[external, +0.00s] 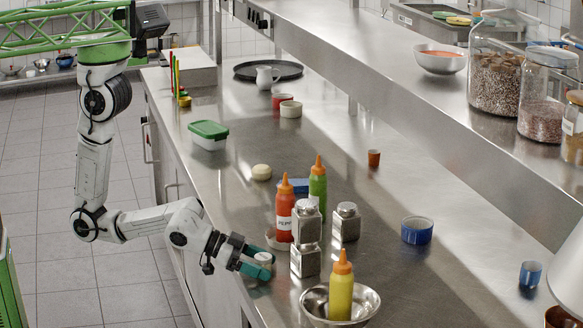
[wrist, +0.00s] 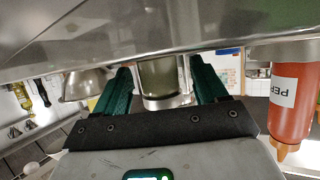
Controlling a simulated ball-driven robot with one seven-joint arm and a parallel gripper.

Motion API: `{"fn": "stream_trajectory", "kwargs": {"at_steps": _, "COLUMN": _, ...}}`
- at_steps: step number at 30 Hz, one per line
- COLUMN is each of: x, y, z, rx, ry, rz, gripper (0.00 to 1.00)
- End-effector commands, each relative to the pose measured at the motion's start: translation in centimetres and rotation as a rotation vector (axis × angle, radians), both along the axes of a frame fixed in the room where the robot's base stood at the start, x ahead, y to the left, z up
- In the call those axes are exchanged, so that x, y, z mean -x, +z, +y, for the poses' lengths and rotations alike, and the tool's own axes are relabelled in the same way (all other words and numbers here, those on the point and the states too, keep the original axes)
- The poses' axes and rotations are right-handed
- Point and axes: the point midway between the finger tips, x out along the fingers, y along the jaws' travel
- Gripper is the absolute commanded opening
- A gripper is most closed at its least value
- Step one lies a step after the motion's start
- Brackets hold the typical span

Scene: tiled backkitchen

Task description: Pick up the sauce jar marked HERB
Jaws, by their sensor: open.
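My gripper (external: 257,262) is open, low over the front edge of the steel counter, with its teal fingers pointing along the counter. A small pale-topped jar (external: 264,259) sits between the fingers in the external view. In the wrist view, which is upside down, a jar with olive-green contents (wrist: 161,78) and a pale rim shows between the two fingers (wrist: 163,88). I cannot read a HERB mark on it. A red squeeze bottle (external: 285,218) stands just beyond, its label starting PEP; it also shows in the wrist view (wrist: 290,100).
Stacked square shakers (external: 305,260) stand close right of my gripper, another shaker (external: 347,222) behind. A yellow bottle (external: 340,292) stands in a metal bowl (external: 315,308). A green bottle (external: 318,188) and blue cup (external: 417,231) stand farther back. The counter's right middle is fairly clear.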

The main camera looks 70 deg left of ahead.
Motion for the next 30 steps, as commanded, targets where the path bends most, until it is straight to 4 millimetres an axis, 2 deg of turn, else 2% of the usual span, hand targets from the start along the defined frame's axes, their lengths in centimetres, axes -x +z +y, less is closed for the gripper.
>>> {"fn": "stream_trajectory", "kwargs": {"at_steps": 9, "x": -0.49, "y": -0.24, "z": -0.26, "rx": 0.001, "ry": -0.001, "rz": 0.001, "gripper": 0.72}}
{"fn": "stream_trajectory", "kwargs": {"at_steps": 26, "x": -0.48, "y": -0.23, "z": -0.24, "rx": 0.000, "ry": -0.001, "rz": 0.000, "gripper": 0.18}}
{"fn": "stream_trajectory", "kwargs": {"at_steps": 30, "x": -0.49, "y": -0.20, "z": -0.24, "rx": 0.001, "ry": -0.001, "rz": -0.001, "gripper": 0.16}}
